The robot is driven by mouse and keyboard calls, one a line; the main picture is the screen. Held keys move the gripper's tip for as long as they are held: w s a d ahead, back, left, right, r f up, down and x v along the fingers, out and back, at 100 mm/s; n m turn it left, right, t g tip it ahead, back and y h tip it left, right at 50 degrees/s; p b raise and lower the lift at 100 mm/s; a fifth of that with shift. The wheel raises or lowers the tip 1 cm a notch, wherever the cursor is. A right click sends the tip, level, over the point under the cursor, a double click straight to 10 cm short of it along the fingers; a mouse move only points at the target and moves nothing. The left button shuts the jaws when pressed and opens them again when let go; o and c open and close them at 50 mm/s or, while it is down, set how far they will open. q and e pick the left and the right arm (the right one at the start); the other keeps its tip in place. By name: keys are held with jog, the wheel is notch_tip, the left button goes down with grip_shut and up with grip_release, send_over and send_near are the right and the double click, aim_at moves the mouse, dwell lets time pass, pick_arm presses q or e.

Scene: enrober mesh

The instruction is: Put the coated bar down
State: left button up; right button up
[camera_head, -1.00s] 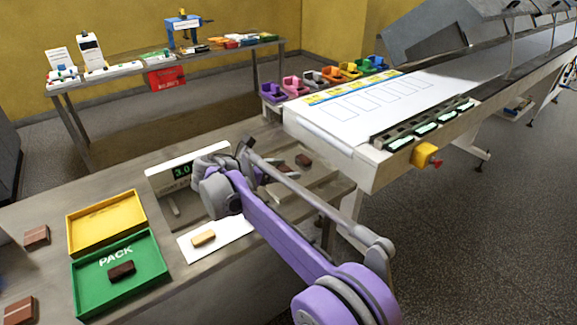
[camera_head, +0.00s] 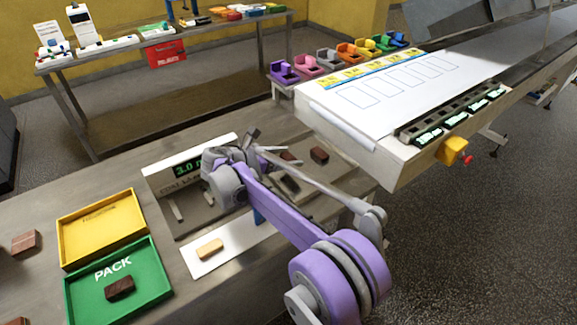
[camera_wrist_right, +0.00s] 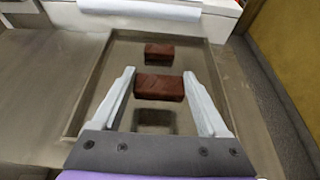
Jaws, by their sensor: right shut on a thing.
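My right gripper (camera_wrist_right: 159,76) is shut on a coated bar (camera_wrist_right: 159,87), a reddish-brown block held between the two pale fingertips. The bar is over a shallow grey-brown tray (camera_wrist_right: 90,97), with a dark patch in the tray just on the near side of it. A second brown bar (camera_wrist_right: 172,52) lies in the tray beyond the held one. In the head view the second bar (camera_head: 319,155) shows at the tray's right, while my wrist and arm partly hide the held bar (camera_head: 288,155). My left gripper is not in view.
A scale with a green display (camera_head: 188,168) stands beside my right wrist. A pale bar (camera_head: 209,249) lies on a white sheet. A green PACK tray (camera_head: 155,285) holds a dark bar; a yellow tray (camera_head: 75,253) is empty. The white conveyor (camera_head: 380,150) stands beyond.

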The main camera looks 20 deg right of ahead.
aim_at(287, 173)
jog(key=shift+f, duration=1.95)
jog(key=o, duration=0.9)
jog(key=shift+f, duration=0.1)
jog(key=shift+r, duration=0.2)
jog(key=v, duration=1.2)
jog(key=shift+f, duration=0.1)
